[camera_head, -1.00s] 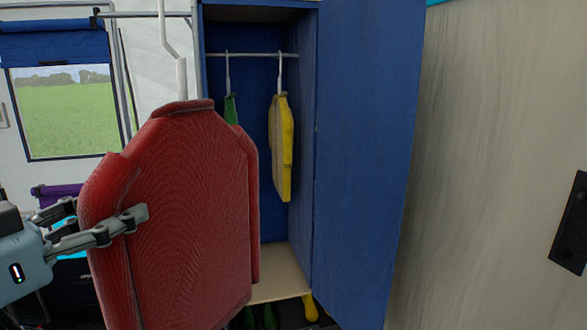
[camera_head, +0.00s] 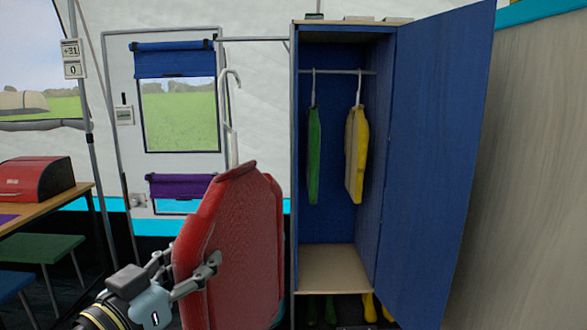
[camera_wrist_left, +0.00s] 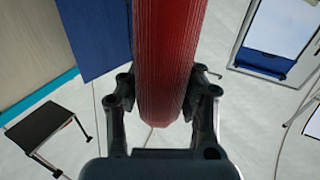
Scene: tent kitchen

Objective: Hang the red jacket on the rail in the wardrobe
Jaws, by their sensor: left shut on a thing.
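The red jacket (camera_head: 239,245) hangs upright from a white hanger (camera_head: 231,125) with its hook up, left of and in front of the wardrobe. My left gripper (camera_head: 190,272) is shut on the jacket's lower left side. The left wrist view shows the red jacket (camera_wrist_left: 165,65) between the fingers. The open blue wardrobe (camera_head: 325,215) holds the rail (camera_head: 338,72) near its top. The hook is free in the air, apart from the rail. My right gripper is not in view.
A green garment (camera_head: 314,155) and a yellow garment (camera_head: 356,155) hang on the rail, with free rail beside them. The blue wardrobe door (camera_head: 435,165) stands open to the right. A table with a red box (camera_head: 38,180) and stools stand at left.

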